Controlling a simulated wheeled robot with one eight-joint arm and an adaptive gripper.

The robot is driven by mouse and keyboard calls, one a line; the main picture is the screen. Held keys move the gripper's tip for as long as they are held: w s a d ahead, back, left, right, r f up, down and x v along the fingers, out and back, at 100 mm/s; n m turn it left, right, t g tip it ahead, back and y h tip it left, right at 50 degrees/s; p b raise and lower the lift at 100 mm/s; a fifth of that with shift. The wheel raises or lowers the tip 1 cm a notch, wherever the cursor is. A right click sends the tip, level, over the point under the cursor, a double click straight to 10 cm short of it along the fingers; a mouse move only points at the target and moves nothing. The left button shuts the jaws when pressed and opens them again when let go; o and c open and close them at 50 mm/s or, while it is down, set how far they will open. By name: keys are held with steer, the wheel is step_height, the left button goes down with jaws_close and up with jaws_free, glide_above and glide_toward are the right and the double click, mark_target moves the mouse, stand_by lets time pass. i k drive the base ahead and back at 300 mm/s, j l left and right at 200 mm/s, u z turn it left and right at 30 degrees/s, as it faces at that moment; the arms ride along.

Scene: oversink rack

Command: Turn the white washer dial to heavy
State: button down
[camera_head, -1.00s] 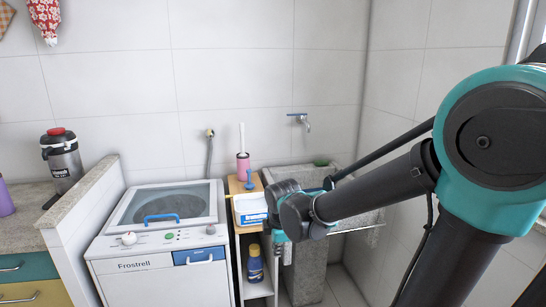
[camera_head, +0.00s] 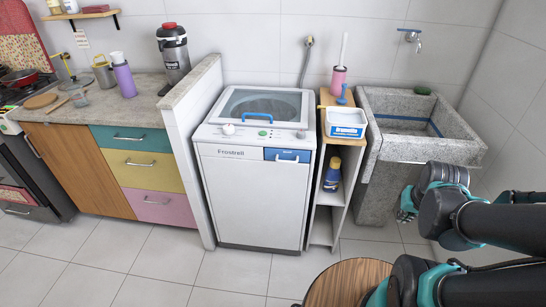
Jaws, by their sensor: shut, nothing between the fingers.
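The white washer (camera_head: 250,200) stands in the middle of the head view, with a glass lid on top and a blue handle on the lid. Its white dial (camera_head: 228,129) is on the left of the top control panel, small in the picture; its setting cannot be read. My gripper (camera_head: 404,207) is at the right, in front of the stone sink, well to the right of the washer and apart from it. Its teal fingers look closed and empty. My arm reaches in from the right edge.
A narrow shelf (camera_head: 328,200) with a white tub (camera_head: 345,122) and a dark blue bottle (camera_head: 332,175) stands right of the washer. A stone sink (camera_head: 450,140) is beyond it. A round wooden top (camera_head: 340,285) is at the bottom. The floor before the washer is clear.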

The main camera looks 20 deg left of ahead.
mark_target(228, 129)
steer(key=k+j+u, duration=0.1)
steer(key=j, duration=0.25)
steer(key=k+j, duration=0.25)
steer(key=k+j+u, duration=0.15)
steer(key=j, duration=0.25)
steer(key=k+j, duration=0.15)
steer(key=j, duration=0.2)
steer(key=k+j+u, duration=0.15)
steer(key=j, duration=0.2)
